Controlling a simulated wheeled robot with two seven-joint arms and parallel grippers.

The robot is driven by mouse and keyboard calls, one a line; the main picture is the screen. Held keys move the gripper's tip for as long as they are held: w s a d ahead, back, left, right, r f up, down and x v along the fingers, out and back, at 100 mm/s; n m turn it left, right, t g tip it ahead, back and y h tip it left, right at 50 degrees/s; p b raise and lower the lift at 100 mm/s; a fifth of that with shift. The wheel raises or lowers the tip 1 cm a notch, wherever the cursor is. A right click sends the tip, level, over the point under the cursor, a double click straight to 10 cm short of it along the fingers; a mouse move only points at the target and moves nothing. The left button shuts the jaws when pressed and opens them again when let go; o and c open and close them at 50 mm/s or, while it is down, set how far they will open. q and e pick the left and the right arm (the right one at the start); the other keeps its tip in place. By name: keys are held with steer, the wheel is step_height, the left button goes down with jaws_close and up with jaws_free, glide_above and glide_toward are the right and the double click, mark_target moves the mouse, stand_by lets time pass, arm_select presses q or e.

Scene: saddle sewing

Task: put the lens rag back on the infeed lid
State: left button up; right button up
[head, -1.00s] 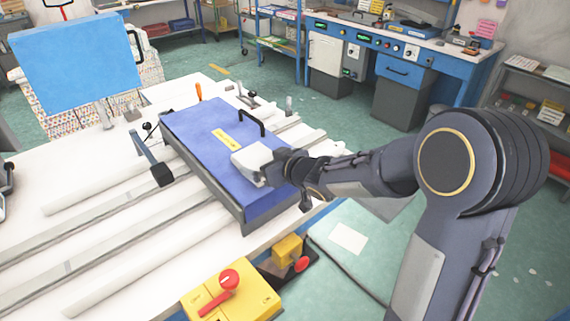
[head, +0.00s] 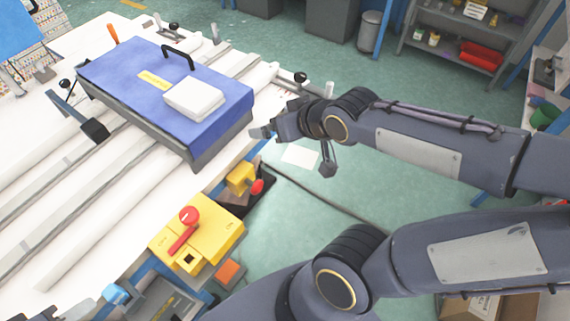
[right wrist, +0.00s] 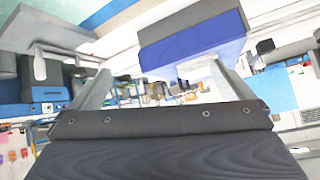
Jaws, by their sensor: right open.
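The lens rag, a white folded pad (head: 195,98), lies flat on the right part of the blue infeed lid (head: 125,75). The lid is shut, with a black handle and a yellow label. My right gripper (head: 262,132) is just off the lid's right edge, apart from the rag. In the right wrist view its two fingers (right wrist: 160,85) are spread with nothing between them. The blue lid (right wrist: 195,42) shows beyond them there. My left gripper is not in view.
A yellow control box (head: 220,228) with a red switch and a smaller yellow box with a red button (head: 240,178) sit at the table's front edge. White rails (head: 60,230) run left of the lid. A shelf (head: 460,40) stands at the back right.

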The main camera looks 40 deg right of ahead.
steer(key=s+a+f+g+y, duration=0.1)
steer(key=s+a+g, duration=0.3)
steer(key=s, duration=0.8)
steer(key=shift+s+a+f+y, duration=0.15)
steer(key=shift+a+f+y, duration=0.2)
steer(key=shift+a+y, duration=0.6)
steer(key=shift+a+h, duration=0.15)
steer(key=shift+h, duration=0.1)
